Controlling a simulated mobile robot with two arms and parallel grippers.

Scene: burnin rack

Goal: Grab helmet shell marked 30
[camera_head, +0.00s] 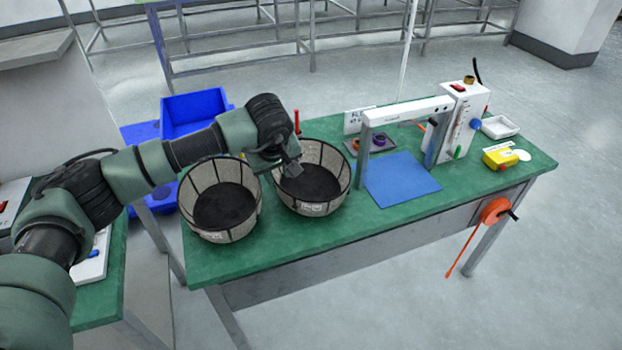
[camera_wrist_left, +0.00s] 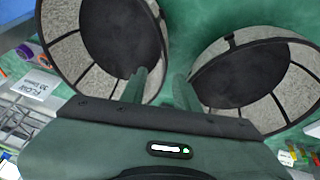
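Two dark round mesh shells with black rims and black bottoms sit side by side on the green table, open side up: a left shell (camera_head: 223,206) and a right shell (camera_head: 312,183). Each has a small white tag on its front that I cannot read, so I cannot tell which is marked 30. My left gripper (camera_head: 291,168) is over the left part of the right shell. My right gripper is not in view.
A blue mat (camera_head: 402,180) lies right of the shells under a white frame (camera_head: 408,109). A white device (camera_head: 461,122), a yellow box (camera_head: 500,158) and a white tray (camera_head: 500,127) stand farther right. A printed card (camera_wrist_left: 38,84) stands behind the right shell. Blue bins (camera_head: 196,110) are behind.

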